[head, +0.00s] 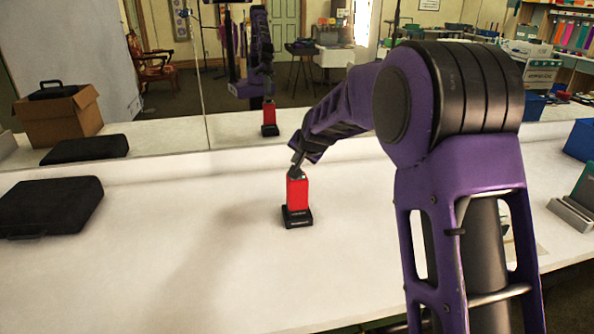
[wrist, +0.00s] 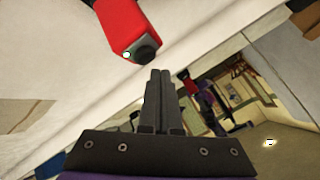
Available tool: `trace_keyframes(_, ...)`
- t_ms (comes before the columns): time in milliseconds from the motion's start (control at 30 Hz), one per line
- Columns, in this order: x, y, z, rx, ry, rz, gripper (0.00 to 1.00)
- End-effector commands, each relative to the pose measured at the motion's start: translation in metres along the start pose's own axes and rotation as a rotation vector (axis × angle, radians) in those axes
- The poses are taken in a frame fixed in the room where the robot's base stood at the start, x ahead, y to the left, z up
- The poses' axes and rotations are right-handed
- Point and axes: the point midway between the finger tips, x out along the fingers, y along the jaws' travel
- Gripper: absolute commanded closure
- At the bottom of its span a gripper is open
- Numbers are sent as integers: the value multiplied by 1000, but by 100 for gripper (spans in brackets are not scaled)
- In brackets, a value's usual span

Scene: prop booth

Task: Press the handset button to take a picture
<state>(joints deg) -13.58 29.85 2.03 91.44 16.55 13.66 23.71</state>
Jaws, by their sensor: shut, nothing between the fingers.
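The red handset (head: 297,195) stands upright in a black base on the white table in the head view. Its end shows at the top of the wrist view (wrist: 118,20), with a dark round button (wrist: 146,53) and a small lit spot beside it. My gripper (head: 297,168) is just above the handset's top in the head view. In the wrist view my gripper (wrist: 160,74) is shut and empty, its tips close to the button with a small gap in the picture. I cannot tell from the head view whether they touch.
A black case (head: 50,206) lies on the table at left. A large mirror (head: 300,100) behind the table reflects the arm and handset. A blue box (head: 580,140) and a grey-green device (head: 575,205) are at far right.

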Motion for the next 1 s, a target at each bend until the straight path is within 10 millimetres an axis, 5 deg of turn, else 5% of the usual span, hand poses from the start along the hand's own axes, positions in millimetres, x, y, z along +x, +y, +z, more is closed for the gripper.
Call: trace_keyframes(1000, 9, 7, 7, 0, 0, 0, 100)
